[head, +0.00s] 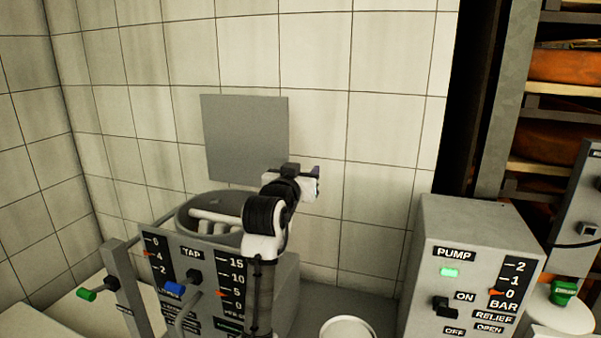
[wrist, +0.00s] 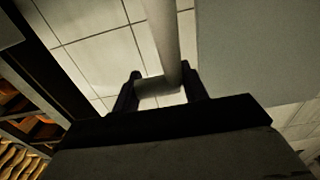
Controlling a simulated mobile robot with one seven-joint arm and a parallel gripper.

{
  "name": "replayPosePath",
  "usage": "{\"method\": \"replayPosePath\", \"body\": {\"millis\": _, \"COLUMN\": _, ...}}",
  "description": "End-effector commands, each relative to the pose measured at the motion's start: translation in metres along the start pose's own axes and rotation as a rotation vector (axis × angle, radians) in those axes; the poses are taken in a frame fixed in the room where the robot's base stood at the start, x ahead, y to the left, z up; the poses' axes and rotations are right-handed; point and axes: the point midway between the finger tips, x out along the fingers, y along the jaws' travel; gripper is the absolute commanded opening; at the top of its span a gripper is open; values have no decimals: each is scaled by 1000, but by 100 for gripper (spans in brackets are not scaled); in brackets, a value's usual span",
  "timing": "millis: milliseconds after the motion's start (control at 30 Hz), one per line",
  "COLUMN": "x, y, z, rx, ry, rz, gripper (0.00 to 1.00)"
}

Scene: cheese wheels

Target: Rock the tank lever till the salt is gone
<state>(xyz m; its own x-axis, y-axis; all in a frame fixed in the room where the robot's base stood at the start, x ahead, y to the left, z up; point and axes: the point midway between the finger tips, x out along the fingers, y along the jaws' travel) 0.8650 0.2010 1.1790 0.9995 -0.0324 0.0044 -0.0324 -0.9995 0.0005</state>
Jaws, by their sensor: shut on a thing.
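The tank has a round grey rim (head: 190,205) behind a grey box front with a dial marked 15, 10, 5, 0 (head: 236,285). Pale rounded bars (head: 215,226) show inside it; I cannot make out salt. My gripper (head: 316,182) is above and right of the tank opening, in front of the tiled wall. In the wrist view my gripper (wrist: 158,90) has its dark fingers on both sides of a short grey crossbar (wrist: 155,86), shut on it. The crossbar joins a long pale rod (wrist: 164,35), apparently the tank lever.
A grey panel (head: 245,138) is on the wall behind the tank. A pump box (head: 475,275) with a lit green lamp stands right. A green-ended handle (head: 87,294) and a blue-ended one (head: 175,288) stick out in front. Shelves with cheese wheels (head: 565,66) are far right.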

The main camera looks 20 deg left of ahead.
Motion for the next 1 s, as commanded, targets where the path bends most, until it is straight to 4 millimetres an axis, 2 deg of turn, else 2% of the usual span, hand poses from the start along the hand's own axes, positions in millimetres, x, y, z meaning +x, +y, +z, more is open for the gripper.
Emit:
{"method": "replayPosePath", "body": {"millis": 33, "x": 2, "y": 6, "z": 3, "rx": -2, "ry": -7, "rz": 11, "gripper": 2}}
{"method": "replayPosePath", "body": {"millis": 267, "x": 3, "y": 6, "z": 4, "rx": -2, "ry": -8, "rz": 12, "gripper": 2}}
{"method": "replayPosePath", "body": {"millis": 300, "x": 3, "y": 6, "z": 4, "rx": -2, "ry": -9, "rz": 12, "gripper": 46}}
{"method": "replayPosePath", "body": {"millis": 433, "x": 2, "y": 5, "z": 4, "rx": -2, "ry": -8, "rz": 10, "gripper": 62}}
{"method": "replayPosePath", "body": {"millis": 767, "x": -3, "y": 2, "z": 2, "rx": -1, "ry": -3, "rz": 4, "gripper": 62}}
{"method": "replayPosePath", "body": {"millis": 867, "x": -13, "y": 1, "z": 4, "rx": -1, "ry": -2, "rz": 3, "gripper": 62}}
{"method": "replayPosePath", "body": {"millis": 1000, "x": -42, "y": 1, "z": 5, "rx": 1, "ry": 0, "rz": 3, "gripper": 62}}
